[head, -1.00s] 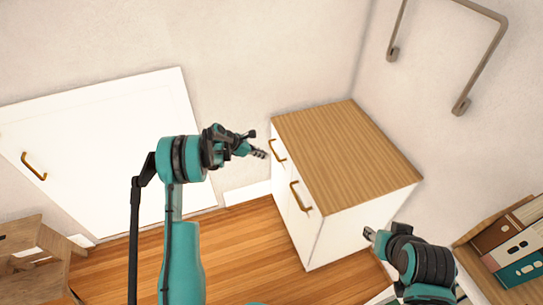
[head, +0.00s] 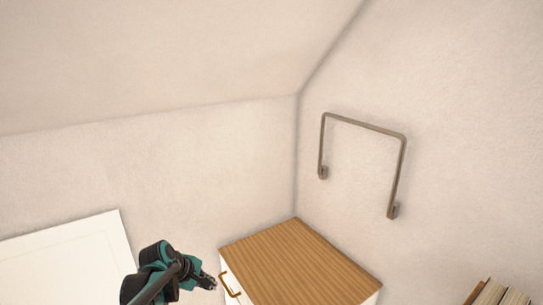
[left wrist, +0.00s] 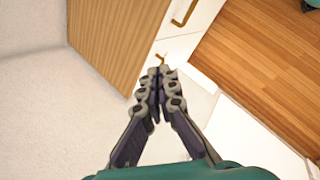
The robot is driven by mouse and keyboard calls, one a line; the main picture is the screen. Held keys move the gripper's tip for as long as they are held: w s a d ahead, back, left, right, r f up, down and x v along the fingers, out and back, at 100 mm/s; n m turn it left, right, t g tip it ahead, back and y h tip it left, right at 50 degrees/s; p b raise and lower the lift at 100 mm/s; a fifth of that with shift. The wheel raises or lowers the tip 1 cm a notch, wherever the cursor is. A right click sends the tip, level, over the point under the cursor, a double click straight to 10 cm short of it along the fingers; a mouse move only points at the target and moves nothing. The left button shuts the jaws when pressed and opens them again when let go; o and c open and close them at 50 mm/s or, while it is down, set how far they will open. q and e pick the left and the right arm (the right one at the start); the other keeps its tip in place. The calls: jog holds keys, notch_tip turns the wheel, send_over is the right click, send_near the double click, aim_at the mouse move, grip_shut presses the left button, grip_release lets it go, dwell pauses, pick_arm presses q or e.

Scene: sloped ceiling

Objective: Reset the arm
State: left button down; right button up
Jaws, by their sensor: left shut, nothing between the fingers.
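My left gripper (head: 209,282) shows at the lower left of the head view, just left of the cabinet. In the left wrist view the left gripper (left wrist: 158,76) has its fingers together with nothing between them. The wood-topped white cabinet (head: 300,262) stands in the corner; a brass handle (head: 230,284) on its front is close to the gripper in the picture. I cannot tell whether they touch. My right gripper is out of the head view.
A bent metal rail (head: 362,124) is fixed to the right wall above the cabinet. A white panel (head: 70,262) stands against the left wall. Books (head: 497,294) show at the lower right. Wooden floor (left wrist: 265,75) shows in the left wrist view.

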pick_arm(q)
jog(key=s+r+m+t+y, duration=0.1)
jog(key=s+m+y, duration=0.1)
jog(key=s+m, duration=0.5)
jog(key=s+r+m+t+y, duration=0.1)
jog(key=s+m, duration=0.6)
jog(key=s, duration=1.1)
jog(key=shift+d+r+m+y, duration=0.3)
jog(key=shift+d+r+y, duration=0.1)
jog(key=shift+d+r, duration=0.1)
